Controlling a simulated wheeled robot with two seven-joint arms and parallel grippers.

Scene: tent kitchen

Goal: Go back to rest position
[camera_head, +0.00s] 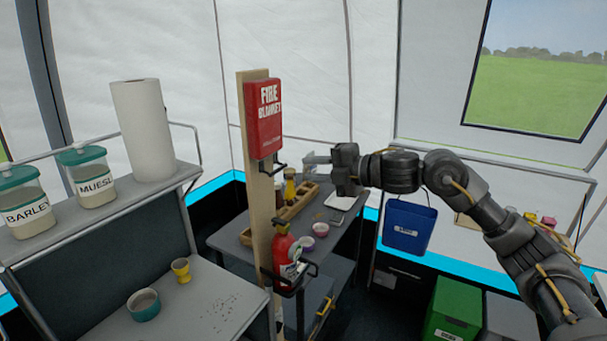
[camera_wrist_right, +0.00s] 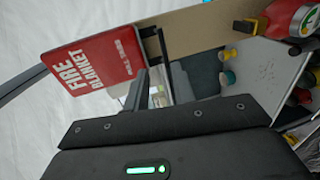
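My right gripper (camera_head: 312,160) is at the end of the black arm that reaches in from the right. It is raised beside the red fire blanket box (camera_head: 264,120), with its fingers pointing left. In the right wrist view, the right gripper (camera_wrist_right: 157,85) shows two fingers apart with nothing between them. The fire blanket box (camera_wrist_right: 95,70) lies just beyond the fingers in that view; I see no contact. My left gripper is not in view.
The box and a fire extinguisher (camera_head: 285,255) are on a wooden post (camera_head: 257,220). A paper towel roll (camera_head: 142,130) and jars stand on the left shelf. Below are a bowl (camera_head: 144,305), a yellow egg cup (camera_head: 181,270), a blue bin (camera_head: 408,228) and a green crate (camera_head: 455,310).

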